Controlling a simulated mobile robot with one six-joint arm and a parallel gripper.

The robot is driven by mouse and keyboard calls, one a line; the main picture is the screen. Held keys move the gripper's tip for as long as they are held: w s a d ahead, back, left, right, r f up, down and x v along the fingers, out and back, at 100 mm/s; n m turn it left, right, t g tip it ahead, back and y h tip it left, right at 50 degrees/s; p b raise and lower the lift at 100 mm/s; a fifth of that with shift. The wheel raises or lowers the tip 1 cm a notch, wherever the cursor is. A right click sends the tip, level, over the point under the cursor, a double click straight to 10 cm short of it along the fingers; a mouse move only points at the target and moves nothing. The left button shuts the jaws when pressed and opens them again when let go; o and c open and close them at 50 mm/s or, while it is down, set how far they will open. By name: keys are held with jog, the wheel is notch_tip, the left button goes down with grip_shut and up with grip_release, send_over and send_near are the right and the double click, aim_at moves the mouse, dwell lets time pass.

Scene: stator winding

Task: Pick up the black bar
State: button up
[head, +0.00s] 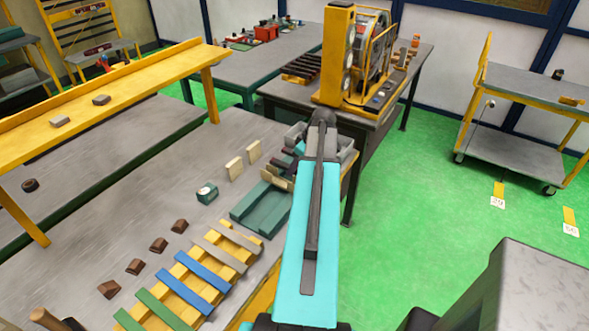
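My turquoise arm reaches across the right end of the grey workbench, and its wrist hides much of what lies beneath. My gripper (284,166) seems to be the dark, partly hidden shape left of the wrist, above the green tray (243,213). Its fingers are too small and covered to tell whether they are open or shut, or hold anything. I cannot clearly pick out a single black bar near it. Several dark bars (301,68) lie side by side on the far table. A yellow rack (232,262) on the workbench carries green, blue (206,272) and grey bars (226,249).
Tan upright blocks (234,168), a small round white-and-green item (207,192) and several brown blocks (158,244) stand on the workbench. A yellow raised shelf (110,78) spans the left. A yellow machine (338,60) stands behind. Green floor at right is open before a cart (517,150).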

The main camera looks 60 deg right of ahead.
jog(key=shift+f, duration=0.2)
dwell(0.5)
grip_shut()
